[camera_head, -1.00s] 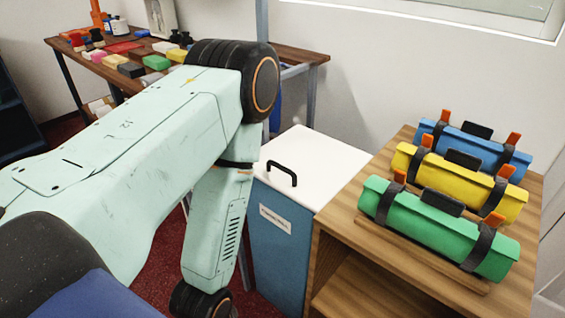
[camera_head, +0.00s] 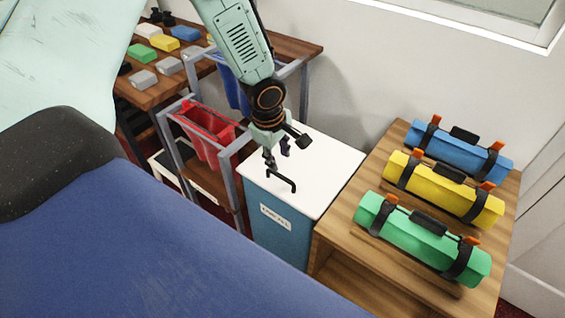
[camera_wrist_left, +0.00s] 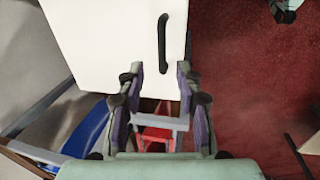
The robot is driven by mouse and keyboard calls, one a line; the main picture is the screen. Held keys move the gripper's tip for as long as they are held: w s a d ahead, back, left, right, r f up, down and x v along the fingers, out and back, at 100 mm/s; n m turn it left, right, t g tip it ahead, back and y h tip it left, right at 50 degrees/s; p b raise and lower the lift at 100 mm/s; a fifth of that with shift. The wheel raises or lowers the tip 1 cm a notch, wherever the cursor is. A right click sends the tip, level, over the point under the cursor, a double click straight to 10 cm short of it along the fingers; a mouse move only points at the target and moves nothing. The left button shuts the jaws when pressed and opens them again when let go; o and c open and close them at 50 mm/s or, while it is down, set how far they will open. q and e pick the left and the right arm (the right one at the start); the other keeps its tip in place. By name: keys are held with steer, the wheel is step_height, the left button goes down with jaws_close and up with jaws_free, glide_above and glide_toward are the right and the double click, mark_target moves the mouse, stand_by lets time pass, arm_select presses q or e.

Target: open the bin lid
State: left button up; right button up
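The bin (camera_head: 278,228) is a blue box with a white label, standing left of the wooden shelf unit. Its flat white lid (camera_head: 328,172) is down on it. A black bar handle (camera_head: 283,182) stands on the lid near the front edge. My left gripper (camera_head: 286,150) is above the lid, just behind the handle in the head view. In the left wrist view its fingers (camera_wrist_left: 160,78) are spread with nothing between them. The handle (camera_wrist_left: 162,42) lies ahead of the fingertips there, on the white lid (camera_wrist_left: 105,40). My right gripper is not seen.
Green (camera_head: 422,240), yellow (camera_head: 445,187) and blue (camera_head: 459,149) rolls lie on the wooden shelf unit (camera_head: 385,270) at right. A red bin (camera_head: 208,133) in a grey frame stands left of the lidded bin. A table (camera_head: 150,93) with coloured blocks is behind.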

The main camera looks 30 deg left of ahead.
mark_target(281, 176)
arm_select(q)
steer(key=f, duration=0.4)
steer(key=shift+a+f+b, duration=0.2)
steer(key=shift+a+b, duration=0.1)
steer(key=shift+a, duration=0.1)
steer(key=shift+w+d+f+b, duration=0.1)
steer(key=shift+w+f+b, duration=0.15)
steer(key=shift+f, duration=0.35)
steer(key=shift+w+d+f+b, duration=0.1)
steer(key=shift+w+f, duration=0.1)
steer(key=shift+f, duration=0.35)
steer(key=shift+w+d+f, duration=0.25)
steer(key=shift+d+f, duration=0.05)
steer(key=shift+f, duration=0.1)
steer(key=shift+s+a, duration=0.25)
steer(key=shift+a, duration=0.15)
steer(key=shift+w+d, duration=0.25)
steer(key=shift+d, duration=0.05)
steer(key=c, duration=0.5)
steer(key=shift+s+a, duration=0.15)
jaws_close()
